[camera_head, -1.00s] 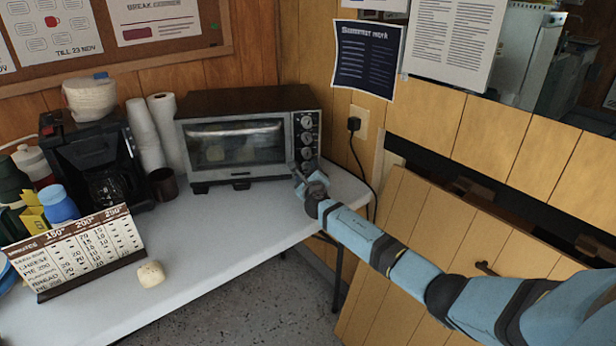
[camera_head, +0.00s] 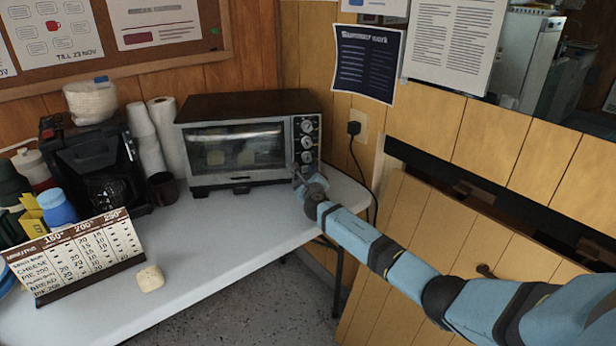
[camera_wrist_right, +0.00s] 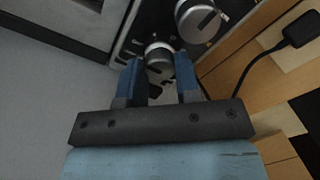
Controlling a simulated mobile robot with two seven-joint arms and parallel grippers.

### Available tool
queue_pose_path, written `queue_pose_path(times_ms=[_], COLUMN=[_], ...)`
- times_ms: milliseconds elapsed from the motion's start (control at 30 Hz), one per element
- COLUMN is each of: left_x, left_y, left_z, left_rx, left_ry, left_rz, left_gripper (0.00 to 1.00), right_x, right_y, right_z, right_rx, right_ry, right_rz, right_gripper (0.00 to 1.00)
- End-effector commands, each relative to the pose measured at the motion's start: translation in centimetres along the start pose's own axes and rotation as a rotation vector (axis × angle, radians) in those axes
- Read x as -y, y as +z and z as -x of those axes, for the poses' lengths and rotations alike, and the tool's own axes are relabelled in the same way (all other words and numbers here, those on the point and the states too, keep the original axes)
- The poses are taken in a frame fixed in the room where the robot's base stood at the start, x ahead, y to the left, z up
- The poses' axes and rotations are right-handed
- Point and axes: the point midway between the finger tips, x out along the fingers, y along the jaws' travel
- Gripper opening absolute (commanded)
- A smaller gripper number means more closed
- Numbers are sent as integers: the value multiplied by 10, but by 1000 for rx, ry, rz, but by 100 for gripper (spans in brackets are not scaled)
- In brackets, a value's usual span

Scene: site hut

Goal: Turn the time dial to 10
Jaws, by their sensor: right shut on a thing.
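The toaster oven (camera_head: 248,140) stands at the back of the white table, with a column of round dials on the right of its front. My right gripper (camera_head: 299,172) is at the lower end of that column. In the right wrist view, its two blue fingers (camera_wrist_right: 159,72) are shut on the lowest dial (camera_wrist_right: 158,54), one finger on each side. Another dial (camera_wrist_right: 198,18) shows above it, with a dark pointer line. The dial markings are too small to read, and the held dial's pointer is unclear. My left gripper is out of view.
A timetable board (camera_head: 78,256) with minutes and temperatures stands at the table's front left, beside a pale bun (camera_head: 150,279). A dark mug (camera_head: 161,188) and paper rolls (camera_head: 167,135) stand left of the oven. A plug and cable (camera_head: 354,128) hang on the right wall.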

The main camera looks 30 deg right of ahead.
Motion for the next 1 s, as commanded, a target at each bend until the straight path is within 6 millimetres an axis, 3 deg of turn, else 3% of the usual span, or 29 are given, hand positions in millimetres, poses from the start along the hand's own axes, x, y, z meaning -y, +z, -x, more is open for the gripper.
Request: queue_pose_path(times_ms=[267, 1000], left_x=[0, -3], left_y=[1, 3], left_z=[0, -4], left_rx=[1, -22], left_ry=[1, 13], left_rz=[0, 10], left_gripper=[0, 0], right_x=[0, -1], right_y=[0, -2], right_z=[0, 0], right_rx=[0, 0], right_ry=[0, 0], right_rz=[-173, -874], right_gripper=[7, 7])
